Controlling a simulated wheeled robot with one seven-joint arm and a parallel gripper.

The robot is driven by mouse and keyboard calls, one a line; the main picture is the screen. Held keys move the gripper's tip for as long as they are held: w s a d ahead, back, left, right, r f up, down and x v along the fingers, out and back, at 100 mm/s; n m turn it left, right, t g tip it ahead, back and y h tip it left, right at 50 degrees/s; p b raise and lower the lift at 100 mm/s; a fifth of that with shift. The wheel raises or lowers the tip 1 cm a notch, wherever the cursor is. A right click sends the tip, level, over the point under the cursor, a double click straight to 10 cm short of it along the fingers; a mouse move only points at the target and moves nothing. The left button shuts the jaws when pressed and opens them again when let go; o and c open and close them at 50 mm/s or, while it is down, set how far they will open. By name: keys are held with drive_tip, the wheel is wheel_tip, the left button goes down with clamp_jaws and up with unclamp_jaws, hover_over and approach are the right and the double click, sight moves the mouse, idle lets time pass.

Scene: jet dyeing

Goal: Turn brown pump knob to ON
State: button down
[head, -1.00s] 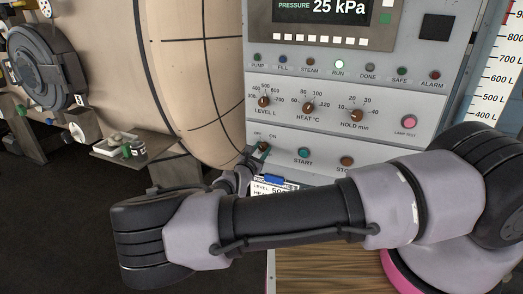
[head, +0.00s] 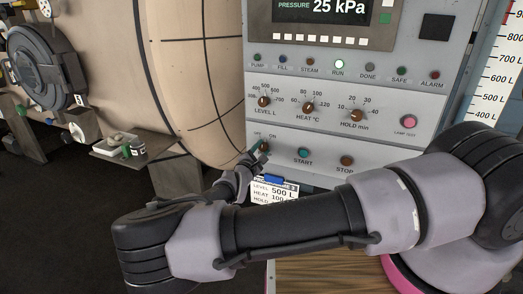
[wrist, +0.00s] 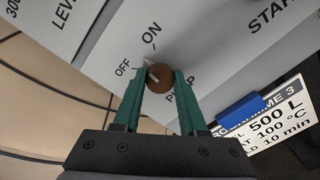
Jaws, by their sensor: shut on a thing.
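The brown pump knob (wrist: 159,77) is on the grey control panel, between the OFF label (wrist: 122,68) and PUMP lettering, with the ON label (wrist: 152,32) above it. My gripper (wrist: 160,83) is shut on the knob, with one green finger on each side. In the head view my gripper (head: 256,154) reaches the panel's lower left from below and partly hides the knob.
START (head: 303,154) and STOP (head: 346,160) buttons lie right of the knob. A recipe card with a blue clip (head: 274,180) hangs just below. LEVEL, HEAT and HOLD knobs sit above. A large beige vessel (head: 195,80) stands left.

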drive_tip(key=m, duration=0.6)
drive_tip(key=shift+f, duration=0.1)
idle(0.5)
drive_tip(key=shift+c, duration=2.2)
unclamp_jaws()
drive_tip(key=v, duration=1)
drive_tip(key=shift+s, duration=0.4)
drive_tip(key=shift+a, duration=0.15)
